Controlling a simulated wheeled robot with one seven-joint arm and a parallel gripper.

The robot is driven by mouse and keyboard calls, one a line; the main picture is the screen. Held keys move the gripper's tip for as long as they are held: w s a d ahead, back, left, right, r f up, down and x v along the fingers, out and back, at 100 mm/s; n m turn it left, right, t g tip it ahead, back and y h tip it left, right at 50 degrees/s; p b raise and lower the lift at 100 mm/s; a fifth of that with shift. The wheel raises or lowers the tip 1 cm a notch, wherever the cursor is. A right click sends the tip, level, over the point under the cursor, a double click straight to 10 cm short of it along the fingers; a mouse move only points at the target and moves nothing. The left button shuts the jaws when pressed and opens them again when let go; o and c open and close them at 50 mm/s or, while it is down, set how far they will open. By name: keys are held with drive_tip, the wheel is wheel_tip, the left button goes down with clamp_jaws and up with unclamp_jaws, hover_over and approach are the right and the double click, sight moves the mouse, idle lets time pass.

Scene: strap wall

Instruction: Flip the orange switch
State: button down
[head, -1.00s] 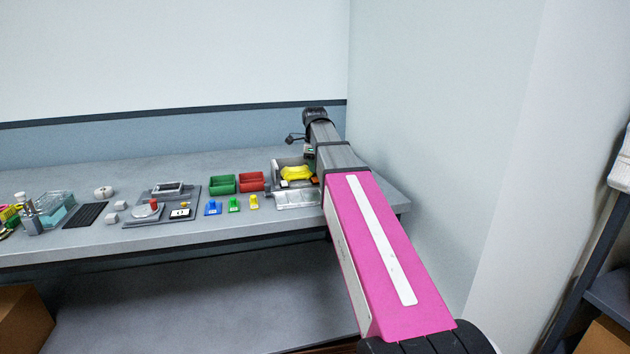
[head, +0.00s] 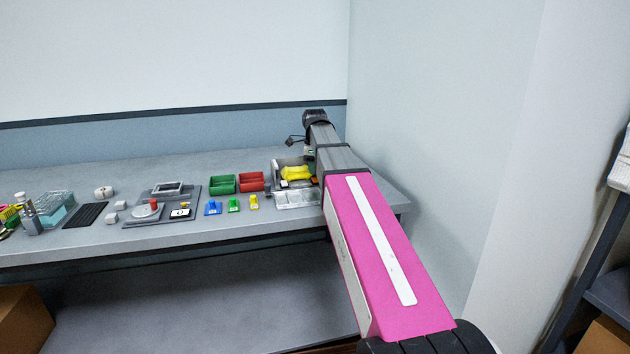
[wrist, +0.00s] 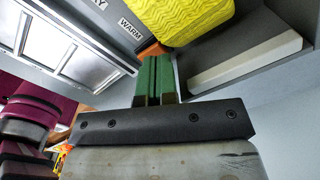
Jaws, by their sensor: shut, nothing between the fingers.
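The orange switch (wrist: 153,50) shows in the wrist view as a small orange patch just past my fingertips, below a label reading WARM. Most of it is hidden by my fingers and the yellow thing. My gripper (wrist: 154,62) has its green fingers pressed together with nothing between them. The tips are at or very near the orange patch; I cannot tell whether they touch it. In the head view, a small orange patch (head: 314,182) shows at the grey unit beside my arm, and my gripper is hidden there.
A yellow ribbed thing (wrist: 190,18) lies close by the fingertips; it also shows in the head view (head: 296,173). Silver panels (wrist: 88,68) are at the left and a white bar (wrist: 245,62) at the right. Green (head: 222,184) and red (head: 251,181) bins stand left of the unit.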

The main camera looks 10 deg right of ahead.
sight(315, 178)
drive_tip(key=shift+f, duration=0.85)
drive_tip(key=shift+r, duration=4)
drive_tip(key=shift+s, duration=0.1)
